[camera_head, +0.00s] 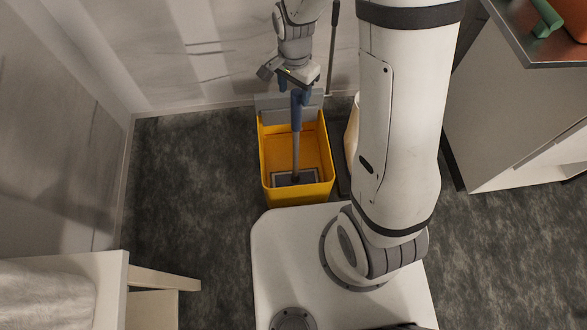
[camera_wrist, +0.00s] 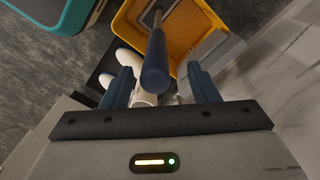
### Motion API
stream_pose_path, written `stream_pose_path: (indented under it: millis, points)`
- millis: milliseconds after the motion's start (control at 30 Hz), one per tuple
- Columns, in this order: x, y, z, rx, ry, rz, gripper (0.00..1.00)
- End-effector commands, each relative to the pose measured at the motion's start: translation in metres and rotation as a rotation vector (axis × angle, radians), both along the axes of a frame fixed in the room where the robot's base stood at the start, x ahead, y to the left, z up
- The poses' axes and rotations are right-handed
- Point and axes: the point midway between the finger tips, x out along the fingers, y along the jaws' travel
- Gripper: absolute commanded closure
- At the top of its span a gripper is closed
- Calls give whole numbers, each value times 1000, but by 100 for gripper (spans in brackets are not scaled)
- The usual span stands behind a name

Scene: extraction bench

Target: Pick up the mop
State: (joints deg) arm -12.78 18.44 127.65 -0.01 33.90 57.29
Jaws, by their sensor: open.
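The mop stands in a yellow bucket (camera_head: 266,150), its head down inside and its grey shaft (camera_head: 296,150) rising nearly upright to a blue handle (camera_head: 297,112). In the wrist view the blue handle end (camera_wrist: 155,75) points toward the camera, in line with the gap between my fingers. My gripper (camera_head: 295,90) is open at the top of the handle, with one blue finger on either side. In the wrist view my gripper (camera_wrist: 161,78) shows space between the handle and both fingers. The bucket (camera_wrist: 190,22) also shows there, beyond the handle.
A pale container (camera_head: 351,128) stands right of the bucket, partly hidden by my arm. A thin dark pole (camera_head: 333,45) stands near the back wall. A cabinet (camera_head: 500,120) is at the right and a white table (camera_head: 110,268) at lower left. Floor left of the bucket is clear.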

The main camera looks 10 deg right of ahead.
Motion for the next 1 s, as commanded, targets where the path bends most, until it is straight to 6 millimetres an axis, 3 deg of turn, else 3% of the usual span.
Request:
stream_pose_path:
  millis: [300, 567, 1000]
  points:
    - [-2, -6, -45, -1, 2, 0, 46]
    - [-1, -7, -48, -1, 1, -1, 46]
    - [-1, -7, -47, 0, 0, -1, 81]
